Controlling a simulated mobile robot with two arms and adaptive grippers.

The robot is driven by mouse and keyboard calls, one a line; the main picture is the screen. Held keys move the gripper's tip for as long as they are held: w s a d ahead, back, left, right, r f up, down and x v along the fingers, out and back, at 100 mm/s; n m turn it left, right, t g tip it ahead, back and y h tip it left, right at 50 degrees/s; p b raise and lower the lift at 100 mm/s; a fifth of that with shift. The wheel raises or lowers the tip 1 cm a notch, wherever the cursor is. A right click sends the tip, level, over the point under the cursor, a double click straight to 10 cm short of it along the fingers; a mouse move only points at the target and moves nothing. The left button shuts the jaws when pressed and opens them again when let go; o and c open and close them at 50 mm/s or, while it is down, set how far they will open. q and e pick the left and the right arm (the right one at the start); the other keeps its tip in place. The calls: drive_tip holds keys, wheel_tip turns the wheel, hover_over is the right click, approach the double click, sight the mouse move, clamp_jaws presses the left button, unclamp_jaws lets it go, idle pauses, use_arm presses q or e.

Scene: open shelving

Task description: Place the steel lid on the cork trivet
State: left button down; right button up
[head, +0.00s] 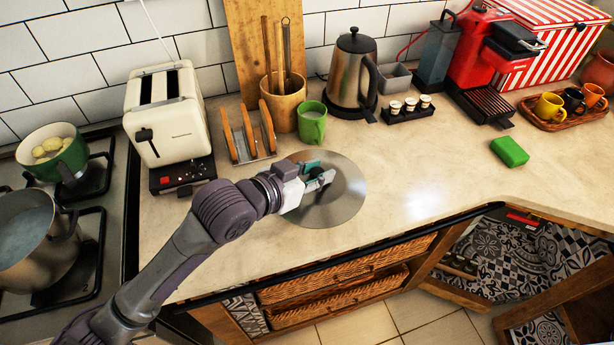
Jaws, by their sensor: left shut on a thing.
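The steel lid (338,208) is a round, shiny disc over the front middle of the counter. My left gripper (322,178) is shut on the lid near its middle, and the gripper hides the part it holds. I cannot tell whether the lid rests on something or hangs just above the counter. I see no cork trivet in the head view; whether one lies under the lid is hidden. My right gripper is not in view.
A toast rack (246,138), a green mug (312,124) and a kettle (353,75) stand behind the lid. A toaster (166,115) is at the left. A green sponge (509,151) lies at the right. The counter (420,165) is clear right of the lid.

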sight(307, 177)
use_arm(q)
drive_tip(key=w+f, duration=0.1)
drive_tip(key=w+a+f, duration=0.1)
drive_tip(key=w, duration=0.1)
drive_tip(key=w+f, duration=0.1)
drive_tip(key=w, duration=0.1)
drive_tip(key=shift+a, duration=0.3)
drive_tip(key=shift+f, duration=2.05)
drive_tip(key=shift+f, duration=0.1)
drive_tip(key=c, duration=0.9)
unclamp_jaws()
drive_tip(key=shift+f, duration=0.1)
drive_tip(key=shift+r+p, duration=0.25)
drive_tip(key=shift+p, duration=0.05)
drive_tip(key=b+v, duration=0.1)
drive_tip(key=v, duration=1.1)
